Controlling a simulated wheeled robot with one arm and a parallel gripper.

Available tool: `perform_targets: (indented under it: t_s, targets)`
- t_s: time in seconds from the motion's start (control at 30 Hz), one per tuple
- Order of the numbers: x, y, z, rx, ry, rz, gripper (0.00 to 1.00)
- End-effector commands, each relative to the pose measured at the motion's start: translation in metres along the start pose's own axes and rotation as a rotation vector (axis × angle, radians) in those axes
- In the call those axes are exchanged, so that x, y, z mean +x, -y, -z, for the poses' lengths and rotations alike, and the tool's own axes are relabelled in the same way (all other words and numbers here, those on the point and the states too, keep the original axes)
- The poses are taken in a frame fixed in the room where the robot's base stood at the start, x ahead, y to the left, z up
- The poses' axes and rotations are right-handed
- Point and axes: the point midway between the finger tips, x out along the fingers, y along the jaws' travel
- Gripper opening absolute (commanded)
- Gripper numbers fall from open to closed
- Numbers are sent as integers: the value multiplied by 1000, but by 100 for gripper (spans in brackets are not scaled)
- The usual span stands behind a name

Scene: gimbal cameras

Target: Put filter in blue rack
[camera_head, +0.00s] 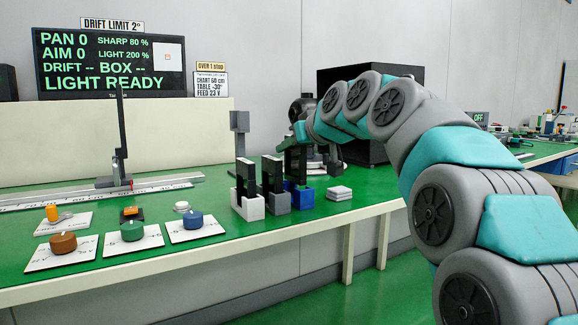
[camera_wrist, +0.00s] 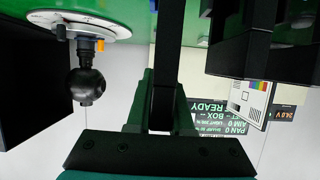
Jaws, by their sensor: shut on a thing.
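The blue rack (camera_head: 304,200) stands on the green bench, right of a white rack (camera_head: 250,208) and a grey rack (camera_head: 279,204). My gripper (camera_head: 300,140) is above the blue rack and shut on a thin dark filter (camera_head: 294,163). The filter is upright, with its lower end at or just above the blue rack; I cannot tell whether it is in the slot. In the wrist view the held filter (camera_wrist: 167,60) shows edge-on as a dark bar running from the jaws. The white and grey racks each hold a dark upright plate.
Small pale plates (camera_head: 339,193) lie right of the blue rack. A black box (camera_head: 365,100) and a dark ball-shaped mount (camera_wrist: 86,87) stand nearby. Coloured knobs (camera_head: 132,230) and a rail (camera_head: 100,193) are on the left. A display (camera_head: 110,65) is behind.

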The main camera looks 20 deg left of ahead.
Motion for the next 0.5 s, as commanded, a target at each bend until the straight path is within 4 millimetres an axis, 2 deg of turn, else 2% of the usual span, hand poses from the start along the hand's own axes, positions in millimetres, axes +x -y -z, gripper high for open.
perform_targets:
  t_s: [0.4, 0.5]
  targets:
    - [14, 1, -35, 2, 3, 2, 0]
    - [14, 0, -35, 0, 0, 0, 0]
